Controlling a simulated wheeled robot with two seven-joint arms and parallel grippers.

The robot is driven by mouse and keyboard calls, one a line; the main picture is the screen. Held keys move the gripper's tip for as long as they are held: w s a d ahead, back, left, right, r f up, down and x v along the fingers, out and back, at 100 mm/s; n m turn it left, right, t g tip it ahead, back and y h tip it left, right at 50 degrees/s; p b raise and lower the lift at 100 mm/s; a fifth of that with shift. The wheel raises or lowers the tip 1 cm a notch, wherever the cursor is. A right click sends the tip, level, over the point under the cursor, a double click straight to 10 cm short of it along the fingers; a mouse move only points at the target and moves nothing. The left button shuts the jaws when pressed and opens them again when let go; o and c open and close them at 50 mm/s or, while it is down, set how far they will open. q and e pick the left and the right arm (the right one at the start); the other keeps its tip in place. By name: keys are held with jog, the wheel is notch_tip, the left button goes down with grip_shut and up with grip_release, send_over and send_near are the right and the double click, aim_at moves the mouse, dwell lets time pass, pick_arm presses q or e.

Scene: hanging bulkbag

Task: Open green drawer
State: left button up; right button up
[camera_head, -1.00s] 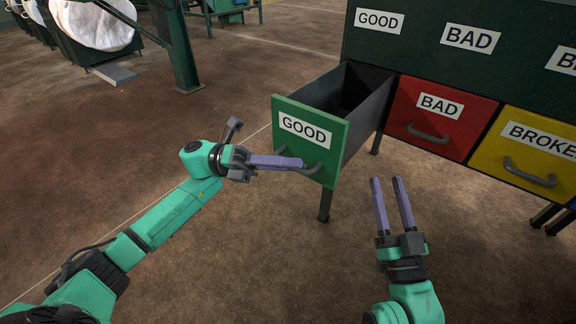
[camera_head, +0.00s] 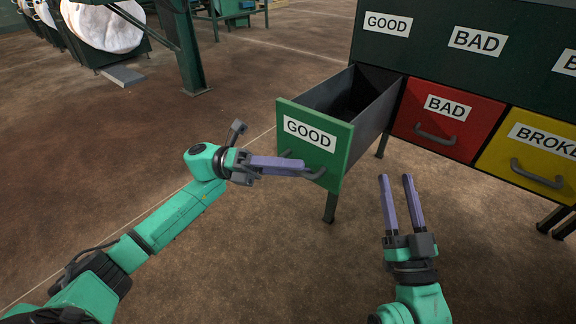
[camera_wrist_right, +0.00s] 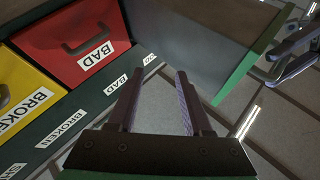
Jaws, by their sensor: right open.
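The green drawer (camera_head: 336,150), labelled GOOD, is pulled well out of the dark cabinet. Its inside is in view and looks empty and dark. It also shows in the right wrist view (camera_wrist_right: 250,70). My left gripper (camera_head: 302,168) is at the grey handle (camera_head: 317,174) on the drawer's front and appears shut on it; its fingers partly hide the handle. Its fingers also show at the right edge of the right wrist view (camera_wrist_right: 292,58). My right gripper (camera_head: 398,178) is open and empty, right of the drawer front and over the floor, apart from everything.
The red BAD drawer (camera_head: 420,118) and the yellow BROKEN drawer (camera_head: 525,160) are shut, to the right of the green one. The dark cabinet (camera_head: 430,50) stands on legs above the brown floor. A green post (camera_head: 180,45) stands at the back left. The floor between is clear.

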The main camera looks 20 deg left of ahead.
pick_arm(q)
jog(key=shift+w+a+f, duration=0.1)
jog(key=shift+a+f, duration=0.05)
jog(key=shift+a, duration=0.4)
jog(key=v, duration=1.3)
jog(key=shift+a, duration=0.2)
pick_arm(e)
jog(key=shift+g+h, duration=0.4)
jog(key=shift+g, duration=0.4)
jog(key=f, duration=0.5)
jog(key=shift+s+a, duration=0.15)
jog(key=shift+a, duration=0.1)
